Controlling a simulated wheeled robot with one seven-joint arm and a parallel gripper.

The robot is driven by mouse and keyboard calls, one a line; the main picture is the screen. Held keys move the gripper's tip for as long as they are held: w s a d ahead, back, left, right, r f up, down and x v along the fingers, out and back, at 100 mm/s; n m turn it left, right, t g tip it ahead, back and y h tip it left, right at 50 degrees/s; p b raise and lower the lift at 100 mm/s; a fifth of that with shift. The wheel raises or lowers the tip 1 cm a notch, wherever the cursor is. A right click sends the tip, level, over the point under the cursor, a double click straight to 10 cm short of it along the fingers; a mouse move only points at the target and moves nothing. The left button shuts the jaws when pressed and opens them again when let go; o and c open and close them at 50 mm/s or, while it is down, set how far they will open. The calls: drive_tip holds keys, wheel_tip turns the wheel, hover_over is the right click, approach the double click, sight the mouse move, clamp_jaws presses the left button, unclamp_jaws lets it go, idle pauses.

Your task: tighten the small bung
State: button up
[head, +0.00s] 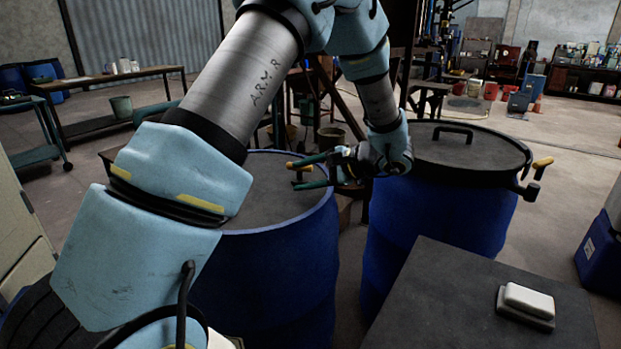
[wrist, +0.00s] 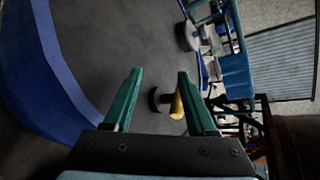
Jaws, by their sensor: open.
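The small bung (wrist: 158,98) shows in the wrist view as a dark knob with a yellow bar (wrist: 176,107), over the grey top of the left blue drum (head: 283,200). My gripper (head: 302,174) reaches over that drum from the right, its green fingers apart and empty. In the wrist view, the bung shows in the gap between the fingers (wrist: 160,73), the yellow bar close to the right one. I cannot tell whether they touch. In the head view, only a yellow-orange bit (head: 292,164) shows by the fingertips.
A second, grey round fitting (wrist: 187,36) stands farther along the drum top. A lidded blue drum (head: 440,210) with a yellow-tipped lever stands right. A dark table (head: 450,310) with a white block (head: 528,300) is at front right. Open floor lies behind.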

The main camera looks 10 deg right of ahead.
sight(308, 168)
drive_tip(key=d+t, duration=0.1)
drive_tip(key=d, duration=0.1)
drive_tip(key=d+m+t, duration=0.1)
drive_tip(key=d, duration=0.1)
drive_tip(key=d+t, duration=0.1)
drive_tip(key=d, duration=0.2)
drive_tip(key=shift+s+r+m+t, duration=0.25)
drive_tip(key=shift+r+m+t, duration=0.05)
drive_tip(key=shift+r, duration=0.05)
drive_tip(key=p+x, duration=0.1)
drive_tip(key=x, duration=0.9)
drive_tip(key=shift+w+f+p, duration=0.1)
drive_tip(key=shift+w+p, duration=0.1)
drive_tip(key=shift+p, duration=0.1)
clamp_jaws()
